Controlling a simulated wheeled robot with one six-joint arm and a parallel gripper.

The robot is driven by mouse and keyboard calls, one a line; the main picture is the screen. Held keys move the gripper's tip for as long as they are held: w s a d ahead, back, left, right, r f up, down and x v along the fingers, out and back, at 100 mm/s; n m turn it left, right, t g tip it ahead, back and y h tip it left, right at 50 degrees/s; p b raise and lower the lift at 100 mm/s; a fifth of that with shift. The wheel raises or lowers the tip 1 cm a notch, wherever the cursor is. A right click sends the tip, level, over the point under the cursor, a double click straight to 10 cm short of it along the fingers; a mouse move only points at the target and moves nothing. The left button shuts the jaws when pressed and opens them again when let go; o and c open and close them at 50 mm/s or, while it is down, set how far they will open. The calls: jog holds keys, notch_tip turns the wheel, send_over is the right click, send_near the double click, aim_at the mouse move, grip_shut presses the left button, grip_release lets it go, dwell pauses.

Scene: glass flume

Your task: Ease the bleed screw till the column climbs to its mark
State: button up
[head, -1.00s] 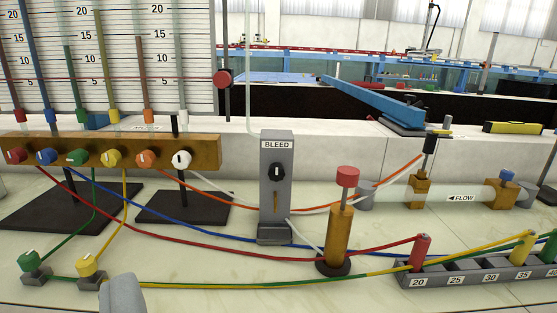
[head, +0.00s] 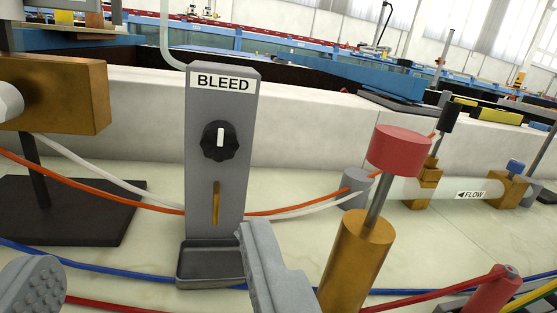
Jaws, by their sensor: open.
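The bleed screw (head: 219,142) is a black knob with an upright white mark, on the front of a grey post labelled BLEED (head: 205,106). A brass slot runs below the knob, and a small grey tray sits at the post's foot. My gripper (head: 145,252) is open, one finger at the lower left and the other at the lower middle. It is apart from the knob, which shows above the fingers. The gauge columns and their scale are out of view now, so the level and the mark cannot be seen.
A brass cylinder with a red cap (head: 400,150) stands close to the right of the post. A brass block (head: 55,95) with a white knob is at the left. Orange, white, blue and red tubes cross the bench. A clear FLOW pipe (head: 450,188) lies at the right.

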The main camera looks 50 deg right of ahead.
aim_at(220, 148)
jog(key=shift+m+g+h, duration=0.3)
jog(key=shift+h, duration=0.2)
jog(key=f+x, duration=0.1)
jog(key=x, duration=0.5)
jog(key=s+d+f+x, duration=0.1)
jog(key=x, duration=0.6)
jog(key=f+x, duration=0.1)
jog(key=x, duration=0.6)
jog(key=shift+s+d, duration=0.1)
jog(key=shift+d, duration=0.35)
jog(key=c, duration=1)
jog(key=shift+n, duration=1.9)
jog(key=o, duration=1)
